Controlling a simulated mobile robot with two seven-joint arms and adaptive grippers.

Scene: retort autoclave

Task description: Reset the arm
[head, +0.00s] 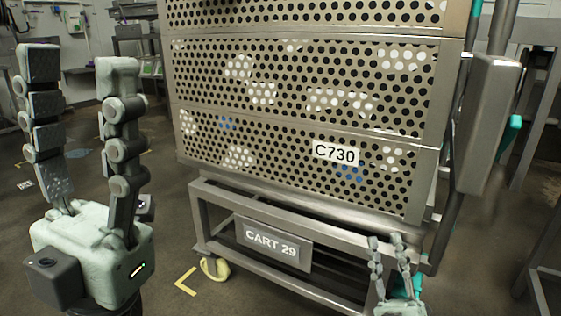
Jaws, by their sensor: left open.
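My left gripper (79,62) stands large at the left of the head view, fingers pointing up. Its fingers are wide apart with nothing between them. My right gripper (386,241) is small at the lower right, in front of the cart's lower frame. Its fingers also point up, with a gap between them and nothing seen held. The lower parts of both arms are mostly out of view.
A metal cart with the plate CART 29 (273,244) carries stacked perforated trays, one labelled C730 (335,154). A grey box-shaped metal part (487,125) stands at their right. Open floor (170,235) lies between the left gripper and the cart.

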